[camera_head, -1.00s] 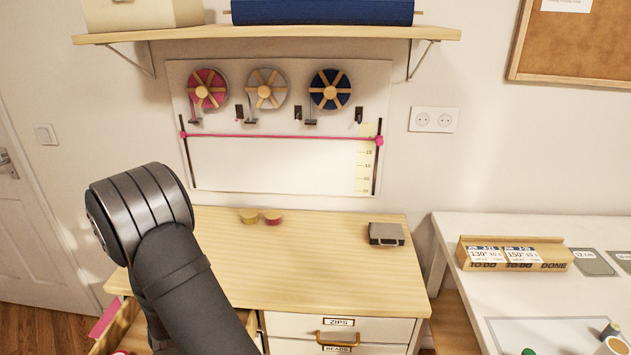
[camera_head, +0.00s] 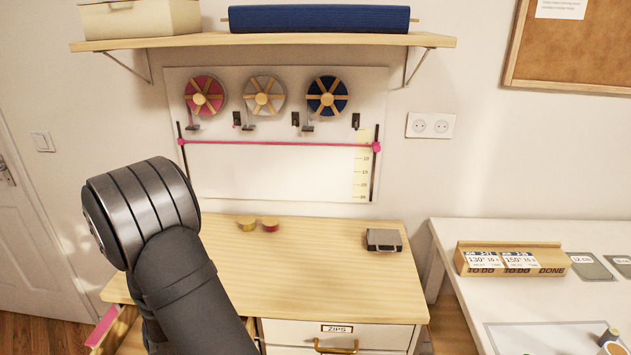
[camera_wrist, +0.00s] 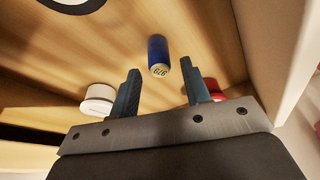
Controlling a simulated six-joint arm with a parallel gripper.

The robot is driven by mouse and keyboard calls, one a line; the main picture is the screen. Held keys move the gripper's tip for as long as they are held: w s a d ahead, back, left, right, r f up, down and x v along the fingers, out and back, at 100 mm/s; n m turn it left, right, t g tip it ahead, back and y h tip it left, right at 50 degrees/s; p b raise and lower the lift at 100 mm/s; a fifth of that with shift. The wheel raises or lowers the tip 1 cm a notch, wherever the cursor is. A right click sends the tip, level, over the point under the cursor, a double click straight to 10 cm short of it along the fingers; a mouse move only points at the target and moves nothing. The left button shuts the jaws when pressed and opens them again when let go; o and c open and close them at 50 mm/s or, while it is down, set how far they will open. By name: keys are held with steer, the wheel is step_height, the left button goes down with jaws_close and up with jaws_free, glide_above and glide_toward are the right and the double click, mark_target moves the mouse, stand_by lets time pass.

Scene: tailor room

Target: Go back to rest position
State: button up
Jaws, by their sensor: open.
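My gripper (camera_wrist: 160,92) shows in the wrist view with its two dark fingers apart and nothing held between them. Beyond the fingertips a blue cylinder (camera_wrist: 158,55) with a pale marked end lies in a wooden drawer (camera_wrist: 110,50). A white round item (camera_wrist: 98,100) is beside the left finger and a red round item (camera_wrist: 212,88) is partly hidden behind the right finger. In the head view my arm blocks part of the open drawer (camera_head: 112,330) at lower left, and my gripper is out of sight there.
A wooden cabinet top (camera_head: 320,270) carries two small round pieces (camera_head: 258,224) and a grey box (camera_head: 384,240). A closed ZIPS drawer (camera_head: 375,335) is below. A white table (camera_head: 450,300) stands at right. A shelf (camera_head: 270,41) and ribbon board (camera_head: 275,170) are on the wall.

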steer(key=w+v, duration=0.1)
steer(key=v, duration=0.7)
steer(key=x, duration=0.8)
steer(key=s+x, duration=0.1)
steer(key=x, duration=0.3)
step_height(320, 180, up, 4)
steer(key=shift+r, duration=0.1)
steer(key=w+d+r, duration=0.4)
steer(key=d+r, duration=0.3)
steer(key=d, duration=0.4)
step_height(320, 180, up, 21)
steer(key=shift+w+d+f, duration=0.2)
steer(key=shift+w+f, duration=0.05)
steer(key=shift+w, duration=0.15)
